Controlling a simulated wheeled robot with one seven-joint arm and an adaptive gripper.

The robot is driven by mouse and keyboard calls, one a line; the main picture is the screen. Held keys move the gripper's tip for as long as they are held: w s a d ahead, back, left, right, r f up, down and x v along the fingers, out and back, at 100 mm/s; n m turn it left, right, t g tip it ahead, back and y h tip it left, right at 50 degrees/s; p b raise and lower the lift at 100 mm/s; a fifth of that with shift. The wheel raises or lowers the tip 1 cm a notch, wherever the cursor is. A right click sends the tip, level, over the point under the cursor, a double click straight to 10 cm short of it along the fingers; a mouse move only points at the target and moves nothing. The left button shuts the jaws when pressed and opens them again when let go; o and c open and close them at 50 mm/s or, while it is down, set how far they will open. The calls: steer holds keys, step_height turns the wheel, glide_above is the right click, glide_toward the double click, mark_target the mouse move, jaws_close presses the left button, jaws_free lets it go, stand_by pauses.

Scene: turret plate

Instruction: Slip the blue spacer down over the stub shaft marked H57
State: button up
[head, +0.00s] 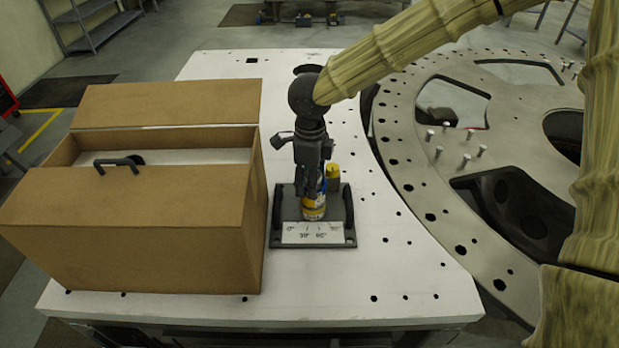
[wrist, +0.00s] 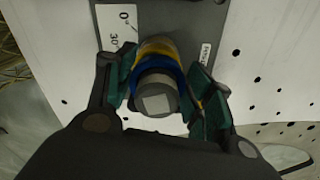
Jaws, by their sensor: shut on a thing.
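The blue spacer (wrist: 157,66) is a ring between the green-padded fingers of my gripper (wrist: 160,92) in the wrist view. It sits around a grey stub shaft (wrist: 156,98), whose squared end shows through the ring. A yellow band shows just beyond the blue. In the head view my gripper (head: 312,180) points down over the shaft's yellow and white lower part (head: 314,208), with a little blue of the spacer (head: 322,187) showing. The shaft stands on a dark base plate (head: 338,230). I cannot read H57, and cannot tell whether the spacer is fully seated.
A white scale label (head: 312,232) lies on the base's front. A large cardboard box (head: 130,235) stands close at left. The white table (head: 400,270) is clear at right, beside a large holed ring (head: 440,200).

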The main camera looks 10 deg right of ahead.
steer(key=o, duration=1.1)
step_height(320, 180, up, 12)
steer(key=shift+r, duration=0.1)
stand_by(0.6)
